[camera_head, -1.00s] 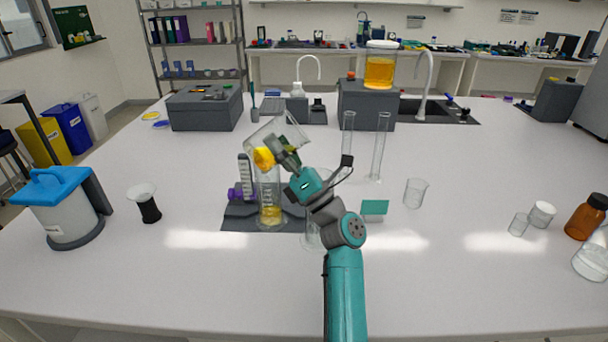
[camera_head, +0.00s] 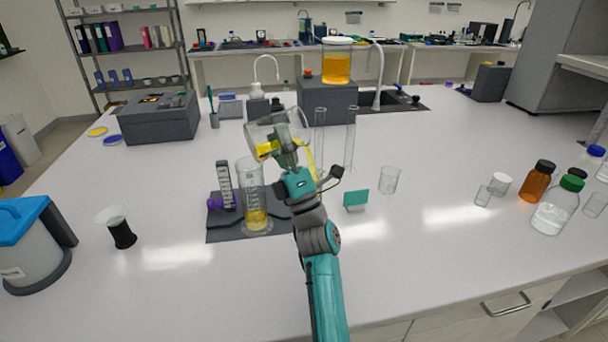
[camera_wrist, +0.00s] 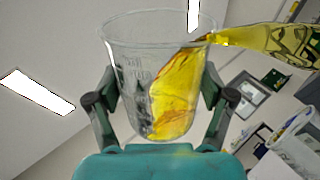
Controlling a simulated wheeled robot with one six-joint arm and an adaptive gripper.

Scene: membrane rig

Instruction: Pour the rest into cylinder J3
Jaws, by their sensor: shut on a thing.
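My gripper (camera_head: 288,152) is shut on a clear beaker (camera_head: 290,122) and holds it tilted above the bench. In the wrist view the beaker (camera_wrist: 130,65) stands between the two fingers, with yellow liquid (camera_wrist: 178,95) against its right wall, and liquid runs out over the rim at right. I cannot read which cylinder is J3.

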